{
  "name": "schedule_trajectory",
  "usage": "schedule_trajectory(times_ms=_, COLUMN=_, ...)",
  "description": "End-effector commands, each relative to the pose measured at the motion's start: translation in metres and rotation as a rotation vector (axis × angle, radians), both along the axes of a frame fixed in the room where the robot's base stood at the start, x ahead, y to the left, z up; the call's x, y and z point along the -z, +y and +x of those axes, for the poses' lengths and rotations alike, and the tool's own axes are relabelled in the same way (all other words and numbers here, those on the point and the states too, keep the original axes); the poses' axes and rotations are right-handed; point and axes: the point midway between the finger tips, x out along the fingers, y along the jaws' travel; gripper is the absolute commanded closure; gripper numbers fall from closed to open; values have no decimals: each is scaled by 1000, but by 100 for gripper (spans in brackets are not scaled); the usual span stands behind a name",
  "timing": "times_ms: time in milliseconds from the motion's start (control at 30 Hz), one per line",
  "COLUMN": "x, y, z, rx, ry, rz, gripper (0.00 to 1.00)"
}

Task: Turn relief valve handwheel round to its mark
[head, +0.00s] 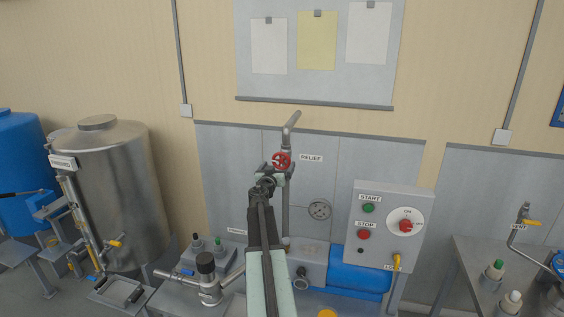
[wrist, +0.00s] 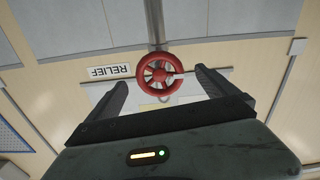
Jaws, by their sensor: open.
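The relief valve handwheel (head: 282,160) is a small red spoked wheel on a grey vertical pipe, beside a RELIEF label (head: 311,158). My gripper (head: 272,168) is just in front of the wheel in the head view. In the wrist view my gripper (wrist: 160,92) is open, with one finger on each side of the wheel's lower part. I cannot tell whether the fingers touch it. The label also shows upside down in the wrist view (wrist: 111,72).
A control box (head: 388,225) with START and STOP buttons stands right of the pipe. A round gauge (head: 319,209) is below right of the wheel. A steel tank (head: 112,190) stands at left, a bench (head: 470,262) at right. The wall panel around the wheel is mostly clear.

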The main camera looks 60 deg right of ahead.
Motion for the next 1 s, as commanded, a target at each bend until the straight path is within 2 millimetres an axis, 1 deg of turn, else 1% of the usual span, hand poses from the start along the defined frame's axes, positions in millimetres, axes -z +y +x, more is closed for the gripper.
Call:
schedule_trajectory(times_ms=33, x=0, y=-13, z=5, rx=2, ry=0, rz=0, gripper=3)
schedule_trajectory(times_ms=100, x=0, y=-27, z=9, rx=2, ry=0, rz=1, gripper=3)
schedule_trajectory(times_ms=200, x=0, y=-42, z=14, rx=1, ry=0, rz=0, gripper=3)
schedule_trajectory(times_ms=300, x=0, y=-48, z=16, rx=0, ry=0, rz=1, gripper=3)
schedule_trajectory(times_ms=500, x=0, y=-48, z=15, rx=1, ry=0, rz=1, gripper=3)
schedule_trajectory(times_ms=533, x=0, y=-48, z=15, rx=1, ry=0, rz=1, gripper=8)
schedule_trajectory(times_ms=567, x=0, y=-48, z=15, rx=1, ry=0, rz=1, gripper=17)
schedule_trajectory(times_ms=600, x=0, y=-48, z=14, rx=1, ry=0, rz=1, gripper=28)
schedule_trajectory(times_ms=667, x=0, y=-48, z=15, rx=1, ry=0, rz=1, gripper=44)
schedule_trajectory(times_ms=700, x=0, y=-48, z=15, rx=1, ry=0, rz=1, gripper=56)
schedule_trajectory(times_ms=733, x=0, y=-48, z=15, rx=1, ry=0, rz=1, gripper=64)
schedule_trajectory(times_ms=767, x=0, y=-48, z=15, rx=1, ry=0, rz=1, gripper=65)
schedule_trajectory(times_ms=800, x=0, y=-53, z=15, rx=1, ry=0, rz=1, gripper=65)
schedule_trajectory(times_ms=1000, x=0, y=-50, z=12, rx=3, ry=22, rz=-6, gripper=65)
